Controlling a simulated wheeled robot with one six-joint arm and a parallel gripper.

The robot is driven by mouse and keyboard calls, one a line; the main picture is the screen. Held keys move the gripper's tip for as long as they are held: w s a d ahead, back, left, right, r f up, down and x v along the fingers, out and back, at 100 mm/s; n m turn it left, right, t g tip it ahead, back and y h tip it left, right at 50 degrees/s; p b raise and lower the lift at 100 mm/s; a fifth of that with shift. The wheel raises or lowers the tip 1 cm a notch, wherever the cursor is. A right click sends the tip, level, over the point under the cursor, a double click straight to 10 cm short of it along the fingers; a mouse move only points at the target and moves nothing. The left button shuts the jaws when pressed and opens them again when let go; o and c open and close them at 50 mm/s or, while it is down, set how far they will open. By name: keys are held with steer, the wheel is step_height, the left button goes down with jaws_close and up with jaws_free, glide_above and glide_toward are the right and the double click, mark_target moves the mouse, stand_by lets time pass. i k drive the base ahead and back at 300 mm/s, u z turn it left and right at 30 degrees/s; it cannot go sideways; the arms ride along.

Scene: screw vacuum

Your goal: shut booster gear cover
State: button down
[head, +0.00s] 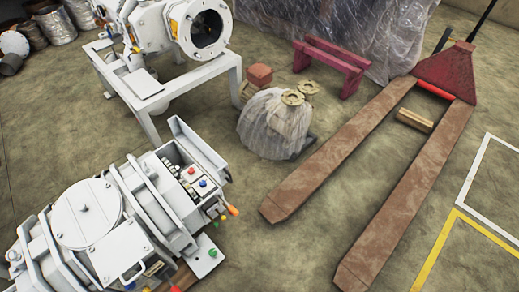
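A white machine (86,212) stands at the lower left, with a round plate on top and raised bands around its body. Its right end has an open box (185,172) holding coloured buttons, and a white panel (198,146) stands raised along the box's far edge. A second white unit (160,25) with a round open end (206,30) sits on a white frame (150,108) at the upper left. I cannot tell which part is the booster gear cover. My gripper is not in view.
A rusty pallet jack (345,145) lies across the right. A plastic-wrapped bundle (275,125) with round flanges sits mid-floor. A dark red bench (328,65) stands before a plastic-covered pile (350,30). Open floor lies between the lower-left machine and the jack.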

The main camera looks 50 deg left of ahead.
mark_target(209, 160)
steer(key=i, duration=0.4)
steer(key=u, duration=2.8)
steer(key=i, duration=0.5)
steer(key=z, duration=0.05)
